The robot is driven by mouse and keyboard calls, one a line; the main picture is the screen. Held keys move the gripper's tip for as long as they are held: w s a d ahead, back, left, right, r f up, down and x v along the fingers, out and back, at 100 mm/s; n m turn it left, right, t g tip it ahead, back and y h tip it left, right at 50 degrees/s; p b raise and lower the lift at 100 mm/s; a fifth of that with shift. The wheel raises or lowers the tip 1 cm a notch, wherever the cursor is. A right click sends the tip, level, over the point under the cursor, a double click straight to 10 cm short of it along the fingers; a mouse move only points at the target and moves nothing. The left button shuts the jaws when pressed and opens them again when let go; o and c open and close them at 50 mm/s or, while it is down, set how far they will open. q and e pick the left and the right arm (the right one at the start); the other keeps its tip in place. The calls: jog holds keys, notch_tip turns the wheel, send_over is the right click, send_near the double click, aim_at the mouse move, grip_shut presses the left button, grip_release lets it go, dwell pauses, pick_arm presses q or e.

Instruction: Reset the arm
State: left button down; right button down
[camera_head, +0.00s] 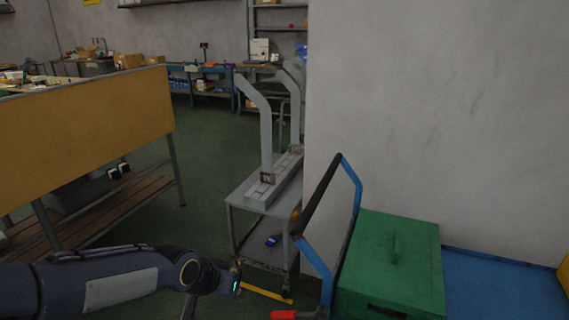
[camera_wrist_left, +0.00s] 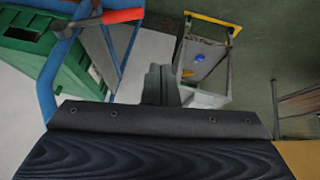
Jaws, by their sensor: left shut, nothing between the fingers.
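My left arm comes in from the lower left in the head view. Its end (camera_head: 232,284) is low in front of the grey cart (camera_head: 250,192), and the fingers are hard to make out there. In the left wrist view my left gripper (camera_wrist_left: 161,84) is shut and empty, its fingers together, apart from the cart behind it. Grey bent sock-shaped boards (camera_head: 256,112) stand upright on a grey base on top of the cart. My right gripper is not in view.
A blue-framed trolley (camera_head: 351,187) with a red-ended handle holds a green box (camera_head: 392,262) at the right, by a grey wall. A small blue item (camera_head: 273,240) lies on the cart's lower shelf. A yellow-panelled workbench (camera_head: 90,125) stands left; green floor lies between.

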pick_arm(q)
jog(key=s+a+r+n, duration=0.2)
jog(key=s+a, duration=0.1)
jog(key=s, duration=0.9)
jog(key=s+a+r+n, duration=0.2)
jog(key=s+a+n, duration=0.15)
jog(key=s, duration=0.85)
notch_tip(320, 180, up, 14)
jog(key=p, duration=1.4)
jog(key=shift+f+m, duration=0.15)
jog(key=shift+m, duration=0.3)
